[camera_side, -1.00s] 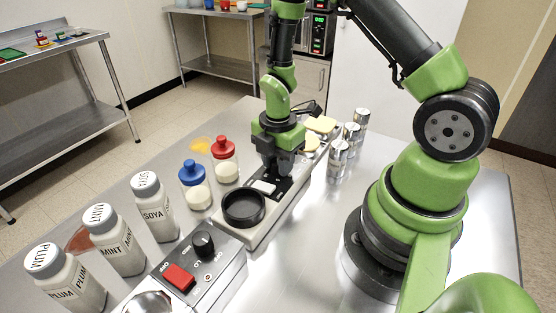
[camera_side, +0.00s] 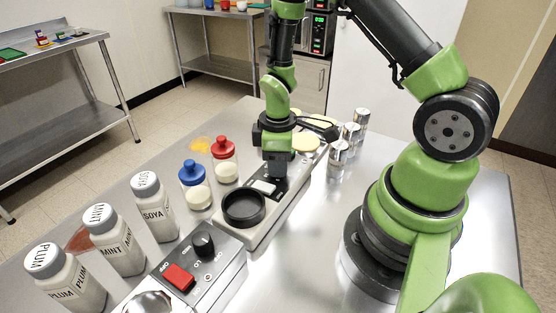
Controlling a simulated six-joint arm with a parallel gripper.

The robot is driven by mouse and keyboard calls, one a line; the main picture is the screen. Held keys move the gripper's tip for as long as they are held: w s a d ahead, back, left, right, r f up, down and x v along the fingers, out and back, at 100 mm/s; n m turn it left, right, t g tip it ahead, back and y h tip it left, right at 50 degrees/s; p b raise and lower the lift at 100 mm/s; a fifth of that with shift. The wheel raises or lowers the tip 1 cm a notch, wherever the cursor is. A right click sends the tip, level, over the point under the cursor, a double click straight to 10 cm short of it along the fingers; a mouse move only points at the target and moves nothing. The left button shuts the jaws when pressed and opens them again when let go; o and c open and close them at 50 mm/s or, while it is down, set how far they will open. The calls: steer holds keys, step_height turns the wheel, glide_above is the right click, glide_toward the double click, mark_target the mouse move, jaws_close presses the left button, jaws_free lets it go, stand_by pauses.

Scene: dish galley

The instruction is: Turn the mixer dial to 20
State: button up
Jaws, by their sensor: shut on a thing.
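The long grey mixer unit (camera_side: 258,222) lies on the steel table, with a black round cup (camera_side: 243,207) at its near end and a small white display (camera_side: 263,187) behind the cup. My gripper (camera_side: 277,172) points down onto the unit's top just behind the display. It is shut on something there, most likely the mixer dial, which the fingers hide. The dial's marks and the display's reading are too small or hidden to tell.
A second unit with a red switch (camera_side: 178,277) and black knob (camera_side: 203,244) stands in front. Blue-capped (camera_side: 194,184) and red-capped (camera_side: 224,160) bottles, plus PLUM, MINT and SOYA (camera_side: 153,208) bottles, stand left. Metal shakers (camera_side: 338,157) stand right of the unit.

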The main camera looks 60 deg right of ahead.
steer(key=m, duration=0.4)
steer(key=shift+m, duration=0.3)
steer(key=m, duration=0.3)
steer(key=shift+m, duration=0.3)
steer(key=m, duration=0.4)
steer(key=shift+m, duration=0.3)
steer(key=m, duration=0.4)
steer(key=shift+m, duration=0.3)
steer(key=m, duration=0.3)
steer(key=shift+m, duration=0.3)
steer(key=m, duration=0.3)
steer(key=shift+m, duration=0.3)
steer(key=m, duration=0.6)
steer(key=shift+m, duration=0.4)
